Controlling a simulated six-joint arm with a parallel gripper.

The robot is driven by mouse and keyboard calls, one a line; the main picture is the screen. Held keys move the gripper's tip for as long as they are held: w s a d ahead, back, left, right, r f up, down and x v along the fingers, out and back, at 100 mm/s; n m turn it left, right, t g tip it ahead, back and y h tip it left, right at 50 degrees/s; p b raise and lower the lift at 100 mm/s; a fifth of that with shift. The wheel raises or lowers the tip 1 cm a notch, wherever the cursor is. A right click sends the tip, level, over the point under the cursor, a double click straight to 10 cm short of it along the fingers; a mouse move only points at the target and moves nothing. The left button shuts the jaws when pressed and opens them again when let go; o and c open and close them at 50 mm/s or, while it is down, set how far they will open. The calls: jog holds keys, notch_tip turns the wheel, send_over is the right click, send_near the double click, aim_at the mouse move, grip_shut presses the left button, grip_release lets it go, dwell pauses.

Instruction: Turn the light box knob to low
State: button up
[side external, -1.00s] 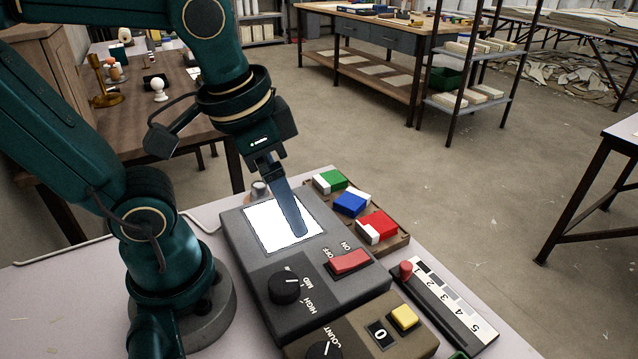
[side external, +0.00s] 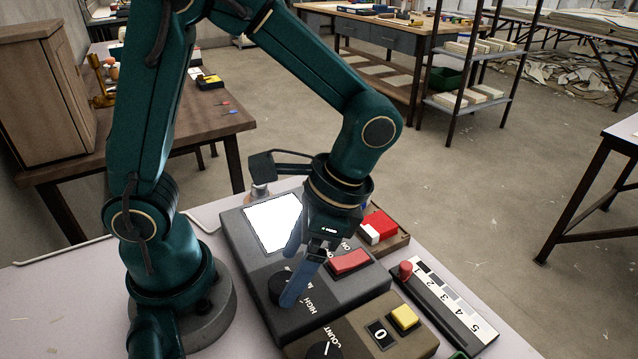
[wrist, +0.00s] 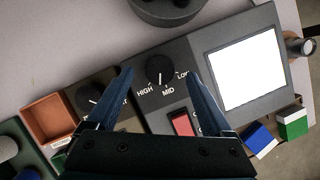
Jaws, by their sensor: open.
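The light box (side external: 240,235) is a dark grey case with a bright white panel (side external: 272,222) and a red rocker switch (side external: 350,262). Its black knob (side external: 276,287) is partly hidden by my fingers in the side view. In the wrist view the knob (wrist: 160,70) has HIGH, MID and LOW labels, and its white mark points about toward MID. My gripper (side external: 289,274) is open, low over the box, with its two blue fingers apart around the knob. In the wrist view the fingertips (wrist: 160,75) lie on either side of it; contact cannot be told.
A brown counter box (side external: 375,335) with a yellow button (side external: 405,317) and another knob adjoins the light box. A tray with colored blocks (side external: 379,226) lies behind it. A slider strip (side external: 445,305) stands to the right. My base is at left on the pale table.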

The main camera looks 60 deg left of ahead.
jog(key=shift+x, duration=1.4)
jog(key=shift+c, duration=0.3)
grip_shut()
